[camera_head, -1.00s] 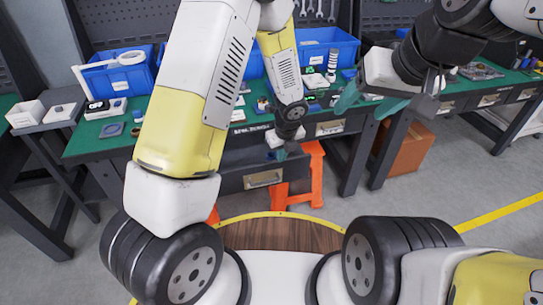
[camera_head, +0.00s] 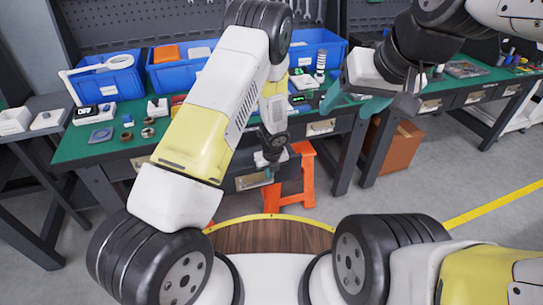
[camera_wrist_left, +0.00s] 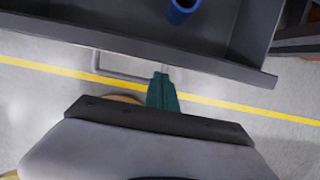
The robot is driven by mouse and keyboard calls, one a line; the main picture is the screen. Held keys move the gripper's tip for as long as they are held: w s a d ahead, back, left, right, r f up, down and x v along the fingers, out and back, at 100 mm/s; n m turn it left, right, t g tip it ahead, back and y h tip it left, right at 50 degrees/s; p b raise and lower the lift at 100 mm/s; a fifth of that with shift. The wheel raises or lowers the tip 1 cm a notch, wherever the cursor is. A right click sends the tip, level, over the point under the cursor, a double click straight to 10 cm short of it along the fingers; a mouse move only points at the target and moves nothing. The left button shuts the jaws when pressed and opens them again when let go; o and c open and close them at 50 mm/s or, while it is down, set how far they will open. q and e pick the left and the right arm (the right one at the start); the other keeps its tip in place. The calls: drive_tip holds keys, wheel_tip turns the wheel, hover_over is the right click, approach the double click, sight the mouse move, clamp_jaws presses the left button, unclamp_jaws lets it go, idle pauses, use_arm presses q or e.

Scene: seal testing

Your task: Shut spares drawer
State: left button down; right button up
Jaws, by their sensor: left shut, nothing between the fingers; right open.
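The spares drawer (camera_head: 235,184) is a dark grey drawer pulled out from under the green workbench, with a pale metal handle (camera_head: 254,181) on its front. In the left wrist view the open drawer (camera_wrist_left: 110,40) shows its inside, holding a blue cup-like thing (camera_wrist_left: 181,10). The handle (camera_wrist_left: 100,66) shows as a metal loop on its front. My left gripper (camera_head: 269,174) is shut and empty close to the drawer front; its green fingertips (camera_wrist_left: 162,78) lie beside the handle loop. Whether they touch is unclear. My right gripper (camera_head: 372,102) is open and empty, at the workbench's front edge.
The green workbench (camera_head: 85,152) carries blue bins (camera_head: 115,84), rings and small parts. The grey floor before the bench is clear on the right.

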use_arm(q)
drive_tip(key=shift+w+a, duration=0.15)
drive_tip(key=shift+w, duration=0.35)
